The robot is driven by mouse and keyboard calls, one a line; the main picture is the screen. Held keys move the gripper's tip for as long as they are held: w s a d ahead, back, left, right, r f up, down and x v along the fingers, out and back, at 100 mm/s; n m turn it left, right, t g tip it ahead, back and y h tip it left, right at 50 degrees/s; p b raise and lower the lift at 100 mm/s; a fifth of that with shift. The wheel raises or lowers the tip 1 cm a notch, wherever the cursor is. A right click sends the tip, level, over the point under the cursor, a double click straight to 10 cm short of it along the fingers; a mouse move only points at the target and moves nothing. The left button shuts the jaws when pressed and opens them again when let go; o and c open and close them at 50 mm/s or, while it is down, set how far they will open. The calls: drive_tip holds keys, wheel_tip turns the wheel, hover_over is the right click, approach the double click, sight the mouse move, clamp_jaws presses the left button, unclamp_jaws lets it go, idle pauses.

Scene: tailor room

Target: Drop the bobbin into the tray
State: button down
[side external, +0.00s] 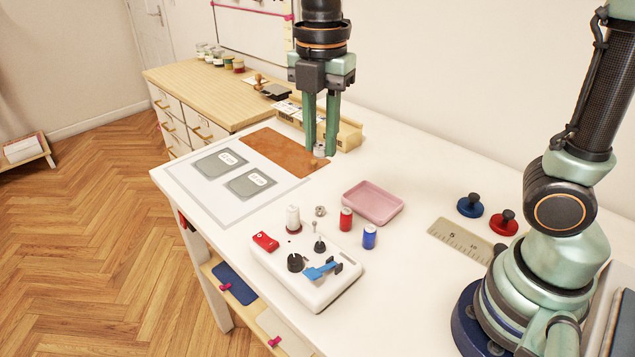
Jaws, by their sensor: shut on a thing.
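My gripper (320,152) points straight down at the back of the white table, over the right end of a brown mat. Its green fingers are shut on a small silvery bobbin (319,149), partly hidden by the fingers. I cannot tell whether the bobbin touches the surface below. The pink tray (373,203) lies to the right of and nearer than my gripper. The tray is shallow and looks empty. Another small metal bobbin (320,211) stands on the table left of the tray.
Red (346,219) and blue (370,237) thread spools stand just in front of the tray. A white winding device (306,275) sits at the front. Blue and red knobbed weights (471,205) and a ruler (463,243) lie right. A wooden box (349,135) stands behind my gripper.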

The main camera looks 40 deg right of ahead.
drive_tip(key=shift+d, duration=0.1)
hover_over(376, 201)
wheel_tip(376, 201, down, 18)
drive_tip(key=shift+s+f, duration=0.1)
drive_tip(key=shift+f, duration=2.35)
drive_tip(key=c, duration=0.6)
unclamp_jaws()
drive_tip(key=shift+r, duration=0.1)
